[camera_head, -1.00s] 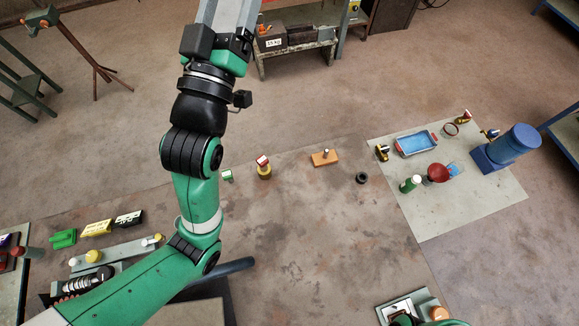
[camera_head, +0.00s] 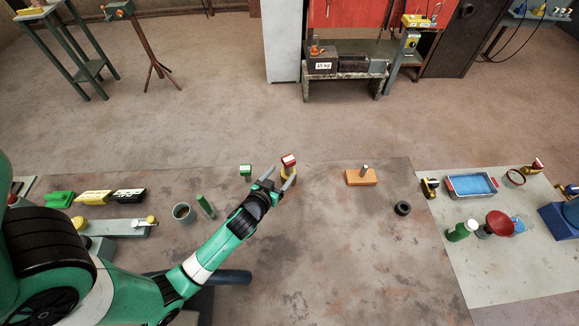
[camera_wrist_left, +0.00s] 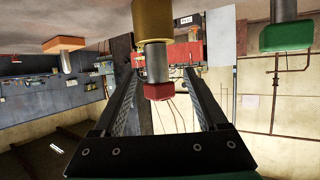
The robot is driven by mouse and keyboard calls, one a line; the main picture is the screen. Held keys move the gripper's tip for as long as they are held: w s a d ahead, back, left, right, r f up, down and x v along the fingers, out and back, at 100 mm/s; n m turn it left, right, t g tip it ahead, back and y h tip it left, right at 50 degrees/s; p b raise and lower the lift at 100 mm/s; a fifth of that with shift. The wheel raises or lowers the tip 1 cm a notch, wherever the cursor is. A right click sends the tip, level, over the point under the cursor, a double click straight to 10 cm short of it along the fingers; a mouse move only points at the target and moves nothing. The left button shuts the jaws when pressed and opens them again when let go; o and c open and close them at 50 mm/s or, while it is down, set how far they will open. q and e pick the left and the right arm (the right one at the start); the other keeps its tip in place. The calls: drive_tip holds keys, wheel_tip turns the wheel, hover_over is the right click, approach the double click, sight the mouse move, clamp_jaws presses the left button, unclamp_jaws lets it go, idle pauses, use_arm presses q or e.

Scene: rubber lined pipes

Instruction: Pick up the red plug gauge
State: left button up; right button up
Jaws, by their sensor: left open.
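The red plug gauge (camera_head: 288,160) stands upright towards the back of the brown bench, its red block at the top and a yellow-brown body below. In the left wrist view it appears upside down: the red block (camera_wrist_left: 158,91), a grey collar and a gold cylinder (camera_wrist_left: 152,25). My left gripper (camera_head: 281,178) is open, with its fingers pointing at the gauge; in the wrist view the red block shows between the fingertips (camera_wrist_left: 161,78). I cannot tell whether they touch it. The gripper partly hides the lower body in the head view. My right gripper is out of view.
A green-topped gauge (camera_head: 246,170) stands just left of the red one. An orange block with a pin (camera_head: 362,177) and a black ring (camera_head: 403,208) lie to the right.

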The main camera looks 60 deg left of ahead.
use_arm(q)
drive_tip(key=b+x, duration=0.1)
drive_tip(key=x, duration=0.7)
drive_tip(key=shift+w+r, duration=0.1)
drive_tip(key=shift+w, duration=0.3)
clamp_jaws()
